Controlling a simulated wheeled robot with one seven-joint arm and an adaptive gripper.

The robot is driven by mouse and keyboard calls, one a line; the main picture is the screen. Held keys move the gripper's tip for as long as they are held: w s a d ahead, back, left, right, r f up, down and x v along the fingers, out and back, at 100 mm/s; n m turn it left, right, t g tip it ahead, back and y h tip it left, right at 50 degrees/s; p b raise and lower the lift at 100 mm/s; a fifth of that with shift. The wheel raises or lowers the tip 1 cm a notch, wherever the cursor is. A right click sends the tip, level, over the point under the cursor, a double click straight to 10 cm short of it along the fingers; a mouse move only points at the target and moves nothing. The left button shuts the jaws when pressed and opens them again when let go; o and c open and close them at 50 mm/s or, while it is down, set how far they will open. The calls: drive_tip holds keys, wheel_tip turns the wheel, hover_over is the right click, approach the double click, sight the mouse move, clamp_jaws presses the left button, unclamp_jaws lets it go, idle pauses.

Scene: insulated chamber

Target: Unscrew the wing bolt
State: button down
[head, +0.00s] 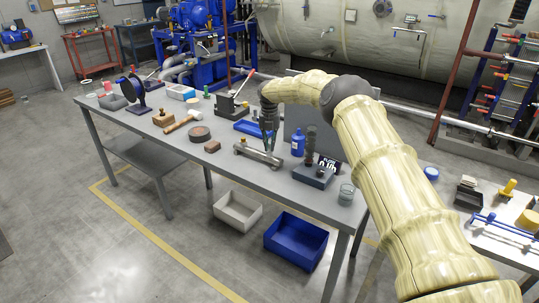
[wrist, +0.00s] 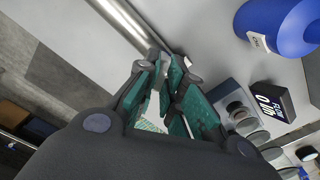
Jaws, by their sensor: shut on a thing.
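My gripper (head: 268,150) points down over a grey metal fixture with a cylindrical bar (head: 257,155) on the workbench. In the wrist view the bar (wrist: 118,20) runs from the upper left toward the fingertips. The teal-padded fingers of my gripper (wrist: 166,88) are close together at the bar's end. They are shut on a small grey piece that appears to be the wing bolt. The pads hide most of it, so its wings and thread cannot be made out. In the head view my gripper hides the bolt.
A glass (head: 346,194) is near the right end.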

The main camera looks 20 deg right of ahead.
drive_tip(key=shift+w+d+r, duration=0.1)
drive_tip(key=shift+d+r, duration=0.05)
drive_tip(key=shift+r, duration=0.05)
drive_tip(key=c, duration=1.7)
unclamp_jaws()
drive_tip(key=shift+c, duration=0.2)
drive_tip(key=shift+f, duration=0.1)
drive_tip(key=shift+r+p, duration=1.15)
drive_tip(key=shift+r, duration=1.3)
